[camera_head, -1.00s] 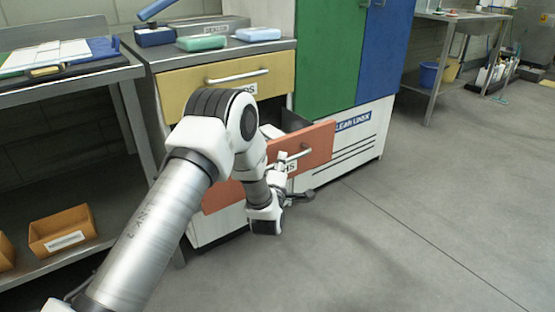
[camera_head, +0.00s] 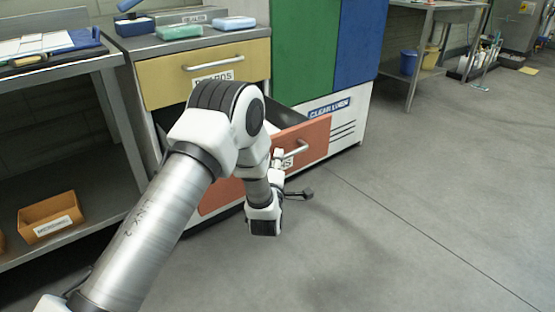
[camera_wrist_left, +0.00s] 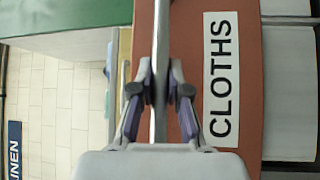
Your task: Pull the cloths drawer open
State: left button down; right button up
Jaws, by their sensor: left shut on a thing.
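The cloths drawer (camera_head: 312,139) has an orange-red front and stands partly out of the cabinet, its dark inside showing behind the front. Its label reads "CLOTHS" in the left wrist view (camera_wrist_left: 221,78); my arm hides part of it in the head view. My left gripper (camera_wrist_left: 160,85) is shut on the drawer's metal bar handle (camera_wrist_left: 162,45), with one finger on each side of the bar. In the head view my left arm reaches down across the cabinet front, and the handle (camera_head: 297,148) shows beside the wrist. My right gripper is not in view.
A closed yellow drawer (camera_head: 165,84) sits above. Green (camera_head: 303,50) and blue (camera_head: 362,45) doors stand right of it. Boxes lie on the worktop. A shelf with an orange bin (camera_head: 48,217) is at the left. The grey floor (camera_head: 410,190) at right is clear.

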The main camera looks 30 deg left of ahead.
pick_arm(q)
jog(key=c, duration=1.1)
grip_release()
jog(key=shift+c, duration=0.2)
jog(key=v, duration=1.2)
